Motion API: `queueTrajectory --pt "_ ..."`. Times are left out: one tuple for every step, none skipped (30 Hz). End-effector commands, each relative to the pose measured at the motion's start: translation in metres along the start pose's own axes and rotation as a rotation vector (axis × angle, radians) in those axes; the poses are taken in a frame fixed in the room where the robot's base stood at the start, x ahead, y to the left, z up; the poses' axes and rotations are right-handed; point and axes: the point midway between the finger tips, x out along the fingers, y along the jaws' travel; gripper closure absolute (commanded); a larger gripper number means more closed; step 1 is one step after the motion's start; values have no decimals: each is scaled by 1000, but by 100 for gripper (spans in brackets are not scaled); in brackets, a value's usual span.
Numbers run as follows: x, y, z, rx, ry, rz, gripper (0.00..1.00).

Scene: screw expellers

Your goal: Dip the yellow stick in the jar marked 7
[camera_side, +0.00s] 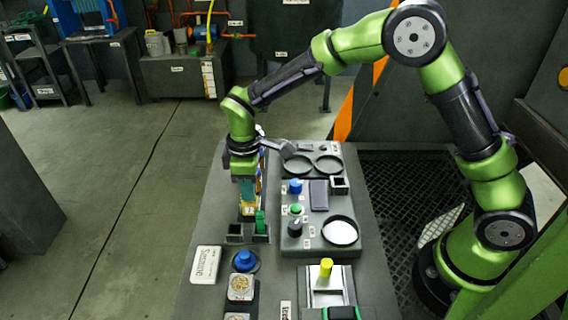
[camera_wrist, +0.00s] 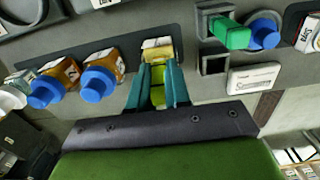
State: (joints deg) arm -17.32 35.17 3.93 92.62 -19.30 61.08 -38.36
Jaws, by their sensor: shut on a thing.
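My gripper (camera_side: 247,194) points down at the left side of the bench, and its teal fingers also show in the wrist view (camera_wrist: 158,82). It is shut on the yellow stick (camera_wrist: 157,97), which looks yellow-green between the fingers. Directly below the fingers is an amber jar with a pale label (camera_wrist: 158,43); in the side view the label on the jar (camera_side: 248,210) seems to read 7. The jar shows no blue cap. The fingers hide the stick's lower end and the jar's mouth, so I cannot tell how deep the stick is.
Two amber jars with blue caps (camera_wrist: 98,84) (camera_wrist: 46,91) stand in the same row. A green stick (camera_wrist: 230,33) sits in a square holder beside an empty square holder (camera_side: 235,233). A white sign (camera_side: 206,264) lies nearby. A control panel with knobs (camera_side: 318,243) is to the right.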

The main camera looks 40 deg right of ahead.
Motion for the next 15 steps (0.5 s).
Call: queueTrajectory --pt "3 0 1 -2 -4 -1 100" --pt "3 0 1 -2 -4 -1 100" --pt "3 0 1 -2 -4 -1 100" --pt "2 0 1 -2 -4 -1 100" --pt "2 0 1 -2 -4 -1 100" --pt "0 0 1 -2 -3 -1 100" --pt "-1 0 1 -2 -3 -1 100" --pt "-2 0 1 -2 -3 -1 100" --pt "-4 0 1 -1 -3 -1 100" --pt "-6 0 0 -1 -3 0 100" --pt "-7 0 0 -1 -2 0 100" --pt "-9 0 0 -1 -2 0 100" --pt "-10 0 0 -1 -2 0 100" --pt "-11 0 0 -1 -1 0 100" --pt "-13 0 0 0 -2 0 100"
